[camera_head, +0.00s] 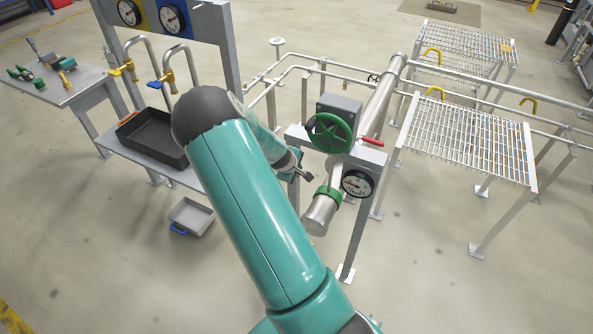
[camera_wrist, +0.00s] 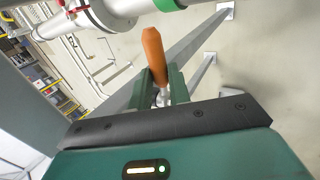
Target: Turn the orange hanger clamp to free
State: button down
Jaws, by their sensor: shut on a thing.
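The orange hanger clamp handle (camera_wrist: 153,52) stands out beyond my fingers in the wrist view, with a short metal stem at its base. My gripper (camera_wrist: 160,85) is shut on it, with one green finger on each side of the handle's lower end. In the head view my gripper (camera_head: 304,174) is beside the grey stand, left of the pipe end. The orange handle cannot be made out there. The clamp's body and what it holds are hidden.
A black tray (camera_head: 152,137) is on the left bench. Floor in front is clear.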

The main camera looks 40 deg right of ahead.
jog(key=shift+s+d, duration=0.15)
jog(key=shift+s, duration=0.05)
jog(key=c, duration=1.3)
grip_release()
jog(key=shift+r, duration=0.1)
jog(key=shift+w, duration=0.1)
jog(key=v, duration=1.4)
jog(key=shift+w, duration=0.1)
